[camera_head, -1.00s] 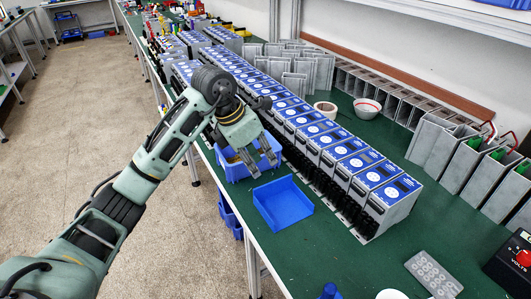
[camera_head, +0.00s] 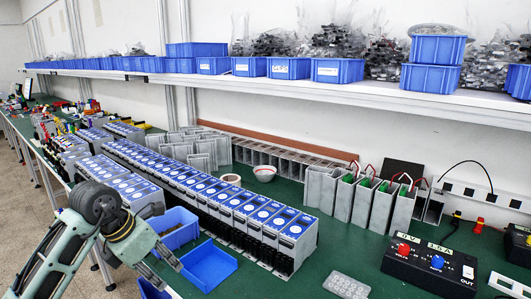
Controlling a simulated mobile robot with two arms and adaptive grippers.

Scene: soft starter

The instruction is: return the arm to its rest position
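My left arm (camera_head: 52,262) comes in from the lower left, with grey-green links and dark joints. My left gripper (camera_head: 165,271) points down and to the right, its two fingers apart and nothing between them. In the picture it shows in front of the blue bin (camera_head: 179,228) and left of the flat blue tray (camera_head: 208,266). I cannot tell its exact height over the bench edge. My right arm and gripper are not in view.
Long rows of soft starters (camera_head: 293,243) stand on the green bench (camera_head: 318,272). Grey housings (camera_head: 363,203) stand behind them. A black test box (camera_head: 431,262) is at the right. A shelf (camera_head: 330,86) with blue bins runs above. The floor (camera_head: 25,212) at left is clear.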

